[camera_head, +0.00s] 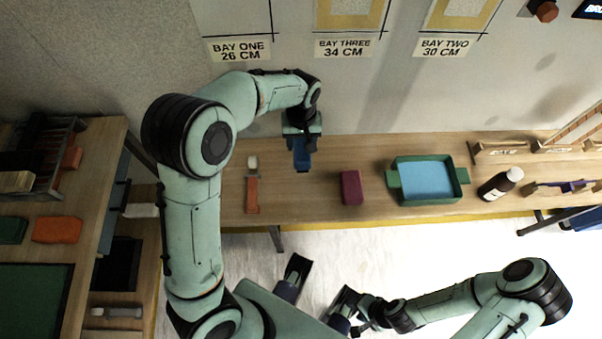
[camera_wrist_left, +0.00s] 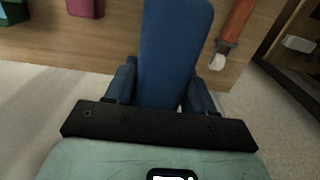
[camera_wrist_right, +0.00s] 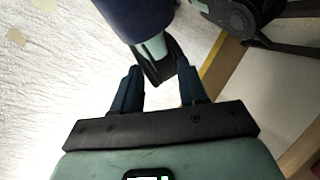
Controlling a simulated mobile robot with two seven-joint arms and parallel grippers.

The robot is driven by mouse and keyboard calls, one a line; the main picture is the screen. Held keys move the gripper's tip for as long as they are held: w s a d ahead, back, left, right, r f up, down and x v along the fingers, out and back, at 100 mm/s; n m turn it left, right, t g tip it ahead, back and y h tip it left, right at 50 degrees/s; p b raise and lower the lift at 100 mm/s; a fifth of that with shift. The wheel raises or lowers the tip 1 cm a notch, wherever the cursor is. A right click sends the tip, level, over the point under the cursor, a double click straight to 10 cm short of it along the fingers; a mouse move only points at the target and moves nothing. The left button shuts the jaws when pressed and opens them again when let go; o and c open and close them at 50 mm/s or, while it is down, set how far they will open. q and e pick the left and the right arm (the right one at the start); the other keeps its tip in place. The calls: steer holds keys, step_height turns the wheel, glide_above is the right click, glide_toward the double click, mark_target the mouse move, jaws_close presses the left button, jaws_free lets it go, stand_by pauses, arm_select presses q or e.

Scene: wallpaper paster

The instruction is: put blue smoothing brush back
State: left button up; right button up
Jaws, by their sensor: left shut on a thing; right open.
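The blue smoothing brush (camera_wrist_left: 172,50) is between the fingers of my left gripper (camera_wrist_left: 165,95), which is shut on it. In the head view my left gripper (camera_head: 302,138) is over the wall-side table, and the brush (camera_head: 302,160) points toward the table's front. I cannot tell whether the brush touches the tabletop. My right gripper (camera_head: 345,312) is open and empty, low in front of the table over the floor. It also shows open in the right wrist view (camera_wrist_right: 160,95).
The wooden table (camera_head: 310,200) holds an orange-handled tool (camera_head: 252,193), a maroon block (camera_head: 351,187), a green tray (camera_head: 393,180) with blue inside, and a dark bottle (camera_head: 497,185). A side bench (camera_head: 90,190) stands at left. The tabletop between the orange tool and maroon block is clear.

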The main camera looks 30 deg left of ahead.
arm_select(q)
steer(key=b, duration=0.2)
glide_above(301, 177)
step_height(301, 177, down, 13)
step_height(301, 177, down, 5)
steer(key=shift+r, duration=0.1)
steer(key=shift+c, duration=0.5)
steer(key=o, duration=1.2)
steer(key=shift+c, duration=0.2)
steer(key=shift+f+b, duration=0.35)
steer(key=shift+b, duration=0.1)
step_height(301, 177, up, 14)
steer(key=shift+s+a+f+p, duration=0.15)
steer(key=shift+p, duration=1.05)
